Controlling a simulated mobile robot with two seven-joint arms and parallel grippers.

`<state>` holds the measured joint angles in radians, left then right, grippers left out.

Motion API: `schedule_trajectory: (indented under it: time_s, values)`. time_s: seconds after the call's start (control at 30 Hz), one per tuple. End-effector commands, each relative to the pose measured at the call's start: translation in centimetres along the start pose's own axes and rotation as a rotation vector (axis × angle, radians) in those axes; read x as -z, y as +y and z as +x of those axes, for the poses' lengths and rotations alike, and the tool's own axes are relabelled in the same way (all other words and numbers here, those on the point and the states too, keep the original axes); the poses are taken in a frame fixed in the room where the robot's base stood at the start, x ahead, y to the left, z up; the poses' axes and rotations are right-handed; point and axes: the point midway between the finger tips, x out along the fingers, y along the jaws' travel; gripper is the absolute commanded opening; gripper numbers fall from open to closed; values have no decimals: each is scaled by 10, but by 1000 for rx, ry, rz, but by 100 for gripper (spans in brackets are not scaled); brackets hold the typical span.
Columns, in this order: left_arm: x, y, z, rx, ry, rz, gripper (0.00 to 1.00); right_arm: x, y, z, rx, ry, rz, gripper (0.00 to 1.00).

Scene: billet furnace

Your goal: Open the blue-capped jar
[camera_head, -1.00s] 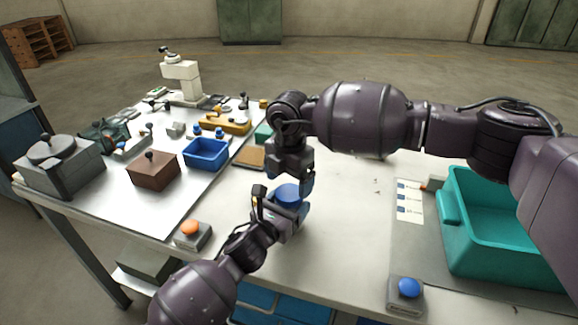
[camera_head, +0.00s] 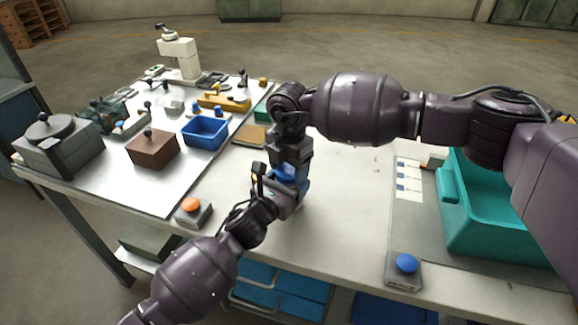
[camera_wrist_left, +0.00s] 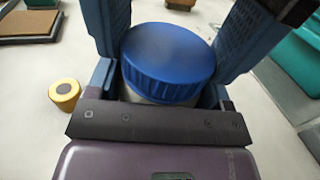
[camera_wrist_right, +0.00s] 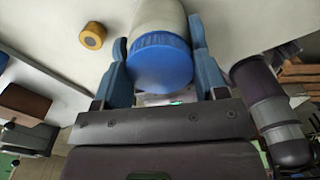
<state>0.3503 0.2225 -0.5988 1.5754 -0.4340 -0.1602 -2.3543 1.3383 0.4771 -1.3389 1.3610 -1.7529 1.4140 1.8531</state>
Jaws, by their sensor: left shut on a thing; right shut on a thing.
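The blue-capped jar stands upright between my two grippers near the table's front edge; its blue cap (camera_head: 285,173) is partly hidden in the head view. In the left wrist view the ribbed cap (camera_wrist_left: 168,58) sits on the pale jar body (camera_wrist_left: 150,98). My left gripper (camera_head: 284,198) comes from the front left and is shut on the jar body below the cap. My right gripper (camera_head: 290,172) comes down from above and is shut on the cap. In the right wrist view the cap (camera_wrist_right: 160,62) is between its fingers, with the jar body (camera_wrist_right: 158,16) beyond.
A teal bin (camera_head: 490,215) stands at the right, with a blue button box (camera_head: 405,268) before it. An orange button box (camera_head: 192,211) is left of the jar. A blue tray (camera_head: 205,133) and brown box (camera_head: 152,148) lie farther left. Table right of the jar is clear.

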Motion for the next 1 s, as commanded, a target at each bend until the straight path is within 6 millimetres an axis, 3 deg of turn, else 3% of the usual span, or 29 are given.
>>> schedule_trajectory:
  time_s: [0.17,0.6,0.97,1.0]
  values:
    - [0,1,0,-2,1,-1,7,0,0,0,1,0,-68,37]
    - [0,1,0,-3,2,-1,7,0,0,-1,2,0,-563,37]
    - [0,2,0,-3,2,-1,7,0,0,0,2,1,-595,37]
    - [0,2,0,-3,2,-1,7,0,0,0,2,1,-595,69]
